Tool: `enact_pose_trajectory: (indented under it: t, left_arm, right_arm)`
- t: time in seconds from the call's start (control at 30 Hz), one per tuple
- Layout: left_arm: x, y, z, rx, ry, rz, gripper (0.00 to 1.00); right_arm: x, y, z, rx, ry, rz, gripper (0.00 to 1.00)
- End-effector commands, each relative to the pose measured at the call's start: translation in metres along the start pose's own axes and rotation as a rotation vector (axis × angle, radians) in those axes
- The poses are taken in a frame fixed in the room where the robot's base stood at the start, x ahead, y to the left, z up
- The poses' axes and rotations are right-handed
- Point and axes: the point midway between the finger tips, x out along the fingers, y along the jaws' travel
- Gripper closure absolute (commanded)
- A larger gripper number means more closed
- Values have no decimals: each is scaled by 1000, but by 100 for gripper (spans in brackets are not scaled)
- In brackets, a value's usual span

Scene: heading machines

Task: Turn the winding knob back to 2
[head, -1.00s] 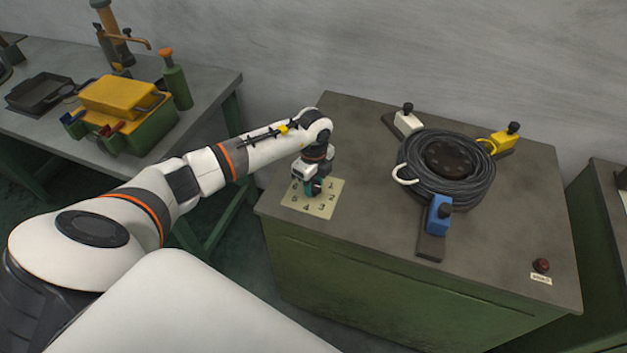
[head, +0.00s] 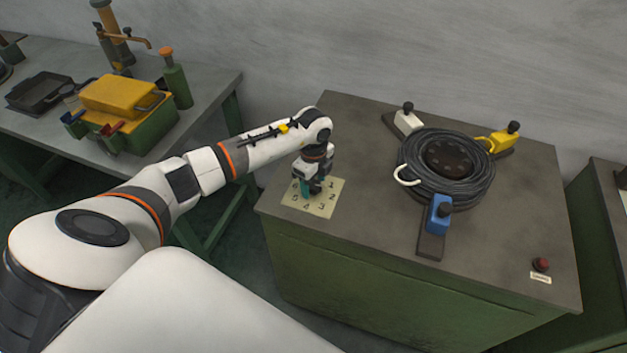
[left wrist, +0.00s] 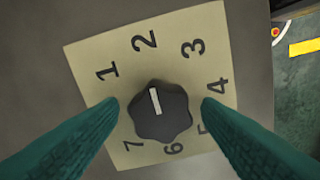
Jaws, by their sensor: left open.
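The winding knob (left wrist: 160,120) is dark and lobed, with a white pointer line, on a cream dial card (left wrist: 88,55) numbered 1 to 7. In the left wrist view the pointer line aims at the 2. My left gripper (left wrist: 161,105) is open, with one teal finger on each side of the knob and small gaps to it. In the head view my left gripper (head: 309,187) is low over the card (head: 322,205) and hides the knob. My right gripper is not in view.
The card lies on a grey-topped green cabinet (head: 340,120). To its right is a black coil (head: 447,170) with white, yellow and blue clamps around it. A red button or lamp (head: 541,264) is near the right front. A bench with a yellow-green toolbox (head: 122,97) stands left.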

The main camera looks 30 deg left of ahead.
Motion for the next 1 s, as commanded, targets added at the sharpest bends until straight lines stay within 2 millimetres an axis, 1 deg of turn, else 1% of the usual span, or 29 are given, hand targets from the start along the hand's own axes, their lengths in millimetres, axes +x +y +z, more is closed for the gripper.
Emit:
enact_pose_trajectory:
  t: [0.07,0.17,0.27,0.5,0.6,0.7,0.83,1.0]
  left_arm:
    - [-2,0,0,1,-1,1,41]
    - [-11,1,0,2,-1,3,41]
    - [-27,1,-1,2,1,5,41]
    - [-79,1,0,2,0,7,41]
    - [-97,1,0,0,1,5,41]
    - [-110,1,-1,-1,1,3,41]
    - [-118,0,0,1,0,0,41]
    - [-120,0,0,0,0,0,41]
  right_arm:
    - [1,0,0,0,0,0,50]
    - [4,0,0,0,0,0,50]
    - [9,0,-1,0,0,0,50]
    - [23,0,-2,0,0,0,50]
    - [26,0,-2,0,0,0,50]
    - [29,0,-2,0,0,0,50]
    - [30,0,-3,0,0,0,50]
    - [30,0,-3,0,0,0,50]
